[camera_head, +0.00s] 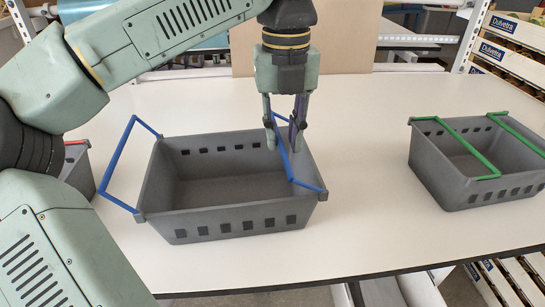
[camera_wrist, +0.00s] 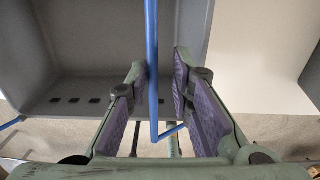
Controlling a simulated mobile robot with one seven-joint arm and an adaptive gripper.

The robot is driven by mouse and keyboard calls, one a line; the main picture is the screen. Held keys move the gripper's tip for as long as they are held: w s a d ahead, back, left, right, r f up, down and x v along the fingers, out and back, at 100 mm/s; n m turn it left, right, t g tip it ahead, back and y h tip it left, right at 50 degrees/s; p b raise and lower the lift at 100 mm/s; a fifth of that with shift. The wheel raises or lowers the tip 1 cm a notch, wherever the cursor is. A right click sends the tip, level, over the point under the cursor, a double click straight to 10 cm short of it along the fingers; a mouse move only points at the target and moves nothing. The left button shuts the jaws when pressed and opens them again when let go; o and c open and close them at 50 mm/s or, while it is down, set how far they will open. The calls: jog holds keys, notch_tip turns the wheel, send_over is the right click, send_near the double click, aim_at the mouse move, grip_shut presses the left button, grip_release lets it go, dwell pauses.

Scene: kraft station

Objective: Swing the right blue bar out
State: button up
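The grey crate (camera_head: 222,218) with two blue bars stands on the white table. Its left blue bar (camera_head: 117,157) is swung outward, past the crate's left end. The right blue bar (camera_head: 288,163) leans inward over the crate's right part. My gripper (camera_head: 282,148) points down at this bar from above. In the wrist view, the right blue bar (camera_wrist: 152,65) runs between the two fingers of my gripper (camera_wrist: 159,65), with gaps visible beside it. The fingers are apart and not clamped on it. They partly hide the bar in the head view.
A second grey crate (camera_head: 480,185) with green bars folded inward stands at the right. Another crate with a red bar (camera_head: 75,142) is partly hidden at the left edge. A brown board (camera_head: 345,50) stands behind. The table is clear between the blue-bar and green-bar crates.

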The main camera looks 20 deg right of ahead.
jog(key=shift+s+d+r, duration=0.1)
jog(key=shift+d+r, duration=0.15)
jog(key=shift+d, duration=0.2)
jog(key=shift+s+d+r, duration=0.1)
jog(key=shift+d+r, duration=0.1)
jog(key=shift+d, duration=0.25)
jog(key=shift+s+d+r, duration=0.1)
jog(key=shift+d+r, duration=0.05)
jog(key=shift+d, duration=0.4)
jog(key=shift+s+d+r, duration=0.1)
jog(key=shift+d+r, duration=0.05)
jog(key=shift+d, duration=0.55)
jog(key=shift+s+d, duration=0.15)
jog(key=shift+d, duration=0.45)
jog(key=shift+s+d, duration=0.15)
jog(key=shift+d, duration=0.4)
jog(key=shift+s, duration=0.1)
